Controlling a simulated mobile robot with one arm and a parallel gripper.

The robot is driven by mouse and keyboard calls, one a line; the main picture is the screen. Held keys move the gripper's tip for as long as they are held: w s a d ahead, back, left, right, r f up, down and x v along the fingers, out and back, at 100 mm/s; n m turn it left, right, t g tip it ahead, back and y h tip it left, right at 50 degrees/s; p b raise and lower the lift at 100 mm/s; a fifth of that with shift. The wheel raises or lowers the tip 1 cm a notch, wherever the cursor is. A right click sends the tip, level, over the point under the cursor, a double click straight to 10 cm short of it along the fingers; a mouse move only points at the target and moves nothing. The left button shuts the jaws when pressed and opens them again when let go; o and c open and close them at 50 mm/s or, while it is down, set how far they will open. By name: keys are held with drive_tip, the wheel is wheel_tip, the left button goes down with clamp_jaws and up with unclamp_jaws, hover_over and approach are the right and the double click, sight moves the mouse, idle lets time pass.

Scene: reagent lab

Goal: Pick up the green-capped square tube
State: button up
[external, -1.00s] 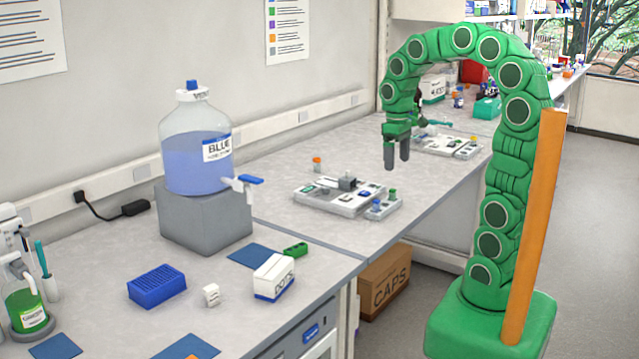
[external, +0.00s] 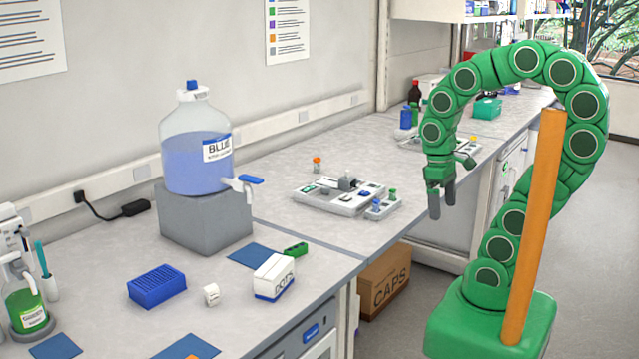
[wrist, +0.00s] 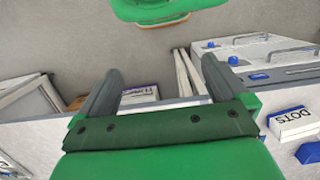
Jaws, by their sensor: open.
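A small green-capped tube (external: 393,194) stands in a small grey holder (external: 386,212) at the front edge of the far bench in the external view. A blue-capped tube (external: 376,205) stands beside it. The tube bodies are too small to make out their shape. My gripper (external: 441,207) hangs fingers down, to the right of the holder and apart from it, out past the bench edge. In the wrist view my gripper (wrist: 160,72) has its two grey fingers wide apart with nothing between them. The green-capped tube does not show in the wrist view.
A grey tray (external: 335,199) adjoins the holder. An orange-capped vial (external: 317,163) stands behind it. A large BLUE bottle (external: 197,150) sits on a grey block. A CAPS carton (external: 385,282) stands below the bench. A DOTS box (wrist: 293,122) shows in the wrist view.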

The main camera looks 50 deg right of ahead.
drive_tip(key=c, duration=0.9)
drive_tip(key=w+d+r+m+t+h, duration=0.2)
drive_tip(key=w+d+r, duration=0.3)
drive_tip(key=w+d, duration=0.3)
drive_tip(key=w+d+r+m+t+h, duration=0.25)
drive_tip(key=w+d+r, duration=0.3)
drive_tip(key=w, duration=0.55)
drive_tip(key=w+d+r+m+t+h, duration=0.2)
drive_tip(key=w+d+r+m+t, duration=0.15)
drive_tip(key=w+d, duration=0.5)
drive_tip(key=m+g+h, duration=0.5)
drive_tip(key=m+g, duration=0.1)
drive_tip(key=m, duration=0.3)
approach(391, 193)
drive_tip(key=shift+w+d+f, duration=0.2)
drive_tip(key=shift+d+f, duration=0.15)
drive_tip(key=shift+f, duration=0.3)
drive_tip(key=shift+s+d+f+m+h, duration=0.1)
drive_tip(key=shift+d+f+m+h, duration=0.05)
drive_tip(key=shift+f+m+h, duration=0.35)
drive_tip(key=shift+r+x, duration=0.15)
drive_tip(key=shift+x, duration=1.75)
drive_tip(key=shift+r+x, duration=0.2)
drive_tip(key=shift+x, duration=1.65)
